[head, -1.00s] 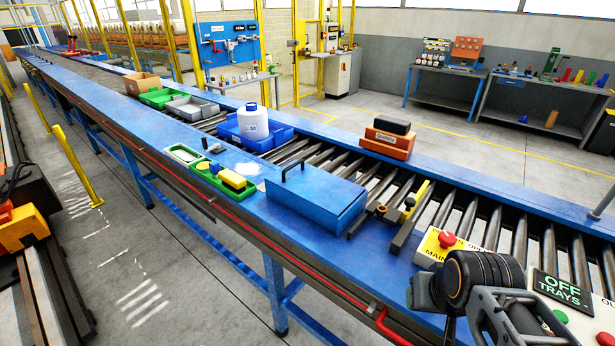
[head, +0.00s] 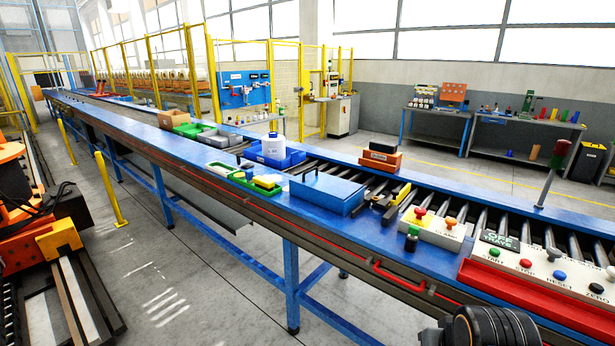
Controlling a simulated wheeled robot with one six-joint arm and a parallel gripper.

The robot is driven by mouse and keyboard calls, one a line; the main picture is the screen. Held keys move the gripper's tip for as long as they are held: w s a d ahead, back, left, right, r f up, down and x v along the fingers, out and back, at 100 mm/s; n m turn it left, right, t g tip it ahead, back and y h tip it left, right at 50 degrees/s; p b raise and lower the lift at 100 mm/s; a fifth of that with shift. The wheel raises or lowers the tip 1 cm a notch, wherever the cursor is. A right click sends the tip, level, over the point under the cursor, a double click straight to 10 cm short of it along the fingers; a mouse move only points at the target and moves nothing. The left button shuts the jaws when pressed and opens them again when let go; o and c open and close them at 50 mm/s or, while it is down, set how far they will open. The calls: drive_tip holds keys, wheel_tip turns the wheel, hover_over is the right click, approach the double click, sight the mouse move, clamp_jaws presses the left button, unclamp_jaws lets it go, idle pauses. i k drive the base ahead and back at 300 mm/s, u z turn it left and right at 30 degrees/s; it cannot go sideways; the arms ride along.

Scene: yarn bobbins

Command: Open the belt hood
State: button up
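The belt hood (head: 328,192) is a blue box-like cover in the middle of the head view, standing on the conveyor. A dark handle (head: 304,172) rises at its left end. The hood looks shut, and what is under it is hidden. Only a dark, rounded part of my arm shows at the bottom right edge, well to the right of the hood and nearer the camera. My gripper's fingers are not visible.
Right of the hood lie tools on the rollers (head: 383,198), a button box (head: 433,228) and a red-based control panel (head: 540,280). Left of it are a green tray (head: 240,180) and a blue crate (head: 290,157). An orange box (head: 380,161) stands behind. The floor in front is clear.

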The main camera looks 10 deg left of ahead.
sight(329, 192)
drive_tip(key=u, duration=0.75)
drive_tip(key=i, duration=0.45)
drive_tip(key=u, duration=1.15)
drive_tip(key=i, duration=1.85)
drive_tip(key=z, duration=1.1)
drive_tip(key=i, duration=0.8)
drive_tip(key=z, duration=0.95)
